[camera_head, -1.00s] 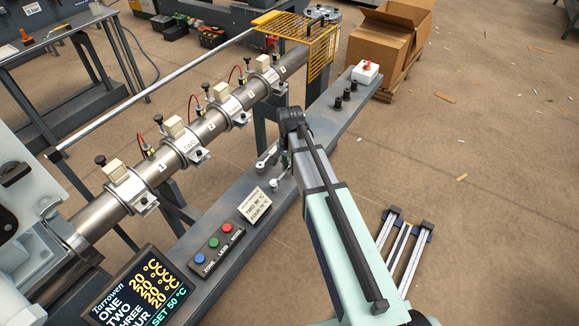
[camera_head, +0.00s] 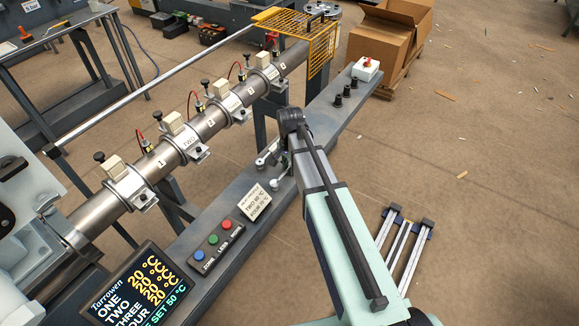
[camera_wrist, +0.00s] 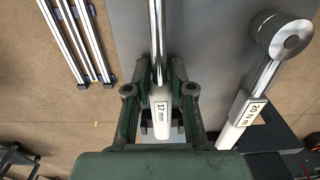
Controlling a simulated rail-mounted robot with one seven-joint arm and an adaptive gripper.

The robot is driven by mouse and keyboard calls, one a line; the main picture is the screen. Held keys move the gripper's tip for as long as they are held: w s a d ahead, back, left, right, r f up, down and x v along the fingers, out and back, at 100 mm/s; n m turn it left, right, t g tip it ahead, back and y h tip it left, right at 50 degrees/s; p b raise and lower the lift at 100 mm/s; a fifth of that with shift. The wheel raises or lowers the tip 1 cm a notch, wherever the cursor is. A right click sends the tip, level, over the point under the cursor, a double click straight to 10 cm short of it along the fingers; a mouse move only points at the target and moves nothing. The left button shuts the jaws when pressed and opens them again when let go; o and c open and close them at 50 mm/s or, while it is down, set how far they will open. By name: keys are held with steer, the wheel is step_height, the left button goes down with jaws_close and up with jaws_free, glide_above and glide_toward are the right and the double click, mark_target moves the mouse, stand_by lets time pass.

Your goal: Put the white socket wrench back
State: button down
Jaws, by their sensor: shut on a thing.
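My gripper (camera_wrist: 160,90) is shut on the white handle of a wrench (camera_wrist: 161,118) marked "17 mm" in the wrist view. Its shiny metal shaft runs away from the fingers to the top edge, so its far end is out of frame. A second wrench (camera_wrist: 262,85), with a "20 N m" label and a round metal head, lies to the right, apart from my gripper. In the head view my arm hides my gripper and most of the held wrench. Whether the held wrench touches the grey surface cannot be told.
The grey bench (camera_head: 318,118) carries a sign (camera_head: 254,201), three buttons (camera_head: 213,239) and several black pegs (camera_head: 345,92). The heated barrel (camera_head: 210,125) runs alongside on the left. A display (camera_head: 138,290) stands at the near end. Metal rails (camera_head: 408,250) lie right of my arm.

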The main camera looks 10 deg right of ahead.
steer(key=c, duration=0.9)
jaws_free()
steer(key=shift+r, duration=0.1)
